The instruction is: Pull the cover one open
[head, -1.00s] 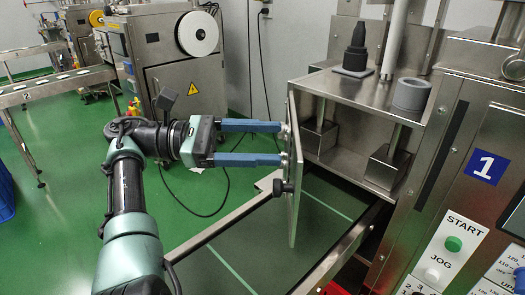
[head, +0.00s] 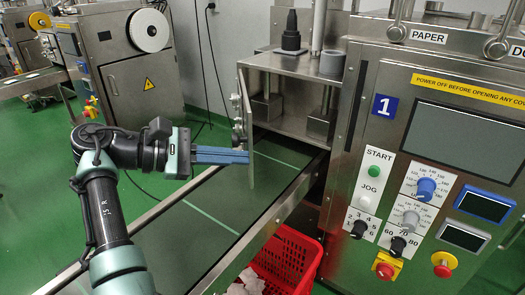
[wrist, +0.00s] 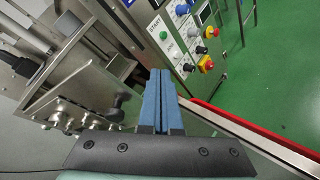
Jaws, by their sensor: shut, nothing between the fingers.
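Cover one (head: 247,125) is a thin metal door at the left front of the machine marked 1. It is swung out from the compartment (head: 290,115) and seen nearly edge-on in the head view. The compartment behind it is exposed, with metal blocks inside. My gripper (head: 246,157) is shut and empty, with its blue fingers together. Its tips are at the cover's lower part in the head view; I cannot tell whether they touch. The gripper also shows in the wrist view (wrist: 160,72), with the metal cover and its dark knob (wrist: 117,100) to the left.
The control panel (head: 440,130) with knobs and buttons is at the right. A red crate (head: 285,262) stands below the conveyor (head: 205,215), which runs under the cover. Another machine (head: 140,75) stands at the back left. Green floor (head: 40,190) is free at the left.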

